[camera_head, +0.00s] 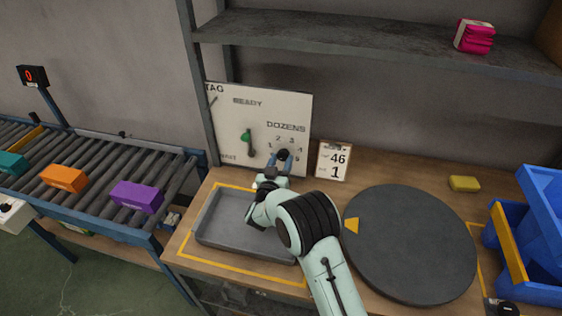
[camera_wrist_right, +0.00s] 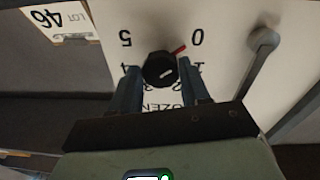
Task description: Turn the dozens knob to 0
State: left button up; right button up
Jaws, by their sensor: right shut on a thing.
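The dozens knob (camera_wrist_right: 159,69) is a round black dial with a red pointer on the white panel (camera_head: 230,115). In the right wrist view, which shows the panel upside down, its red pointer aims at the 0. The numbers 5, 4 and 1 also show around it. My right gripper (camera_wrist_right: 161,88) has its two blue-grey fingers on either side of the knob, shut on it. In the head view my right gripper (camera_head: 283,158) reaches the panel's lower right and largely hides the knob. My left gripper is not in view.
A grey tray (camera_head: 225,226) and round dark turntable (camera_head: 410,243) occupy the bench. Blue bins (camera_head: 540,215) stand right.

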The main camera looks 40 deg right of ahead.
jog(key=o, duration=1.1)
jog(key=shift+c, duration=0.2)
jog(key=b+v, duration=0.1)
jog(key=v, duration=1.2)
jog(key=shift+a, duration=0.2)
jog(key=shift+s, duration=0.1)
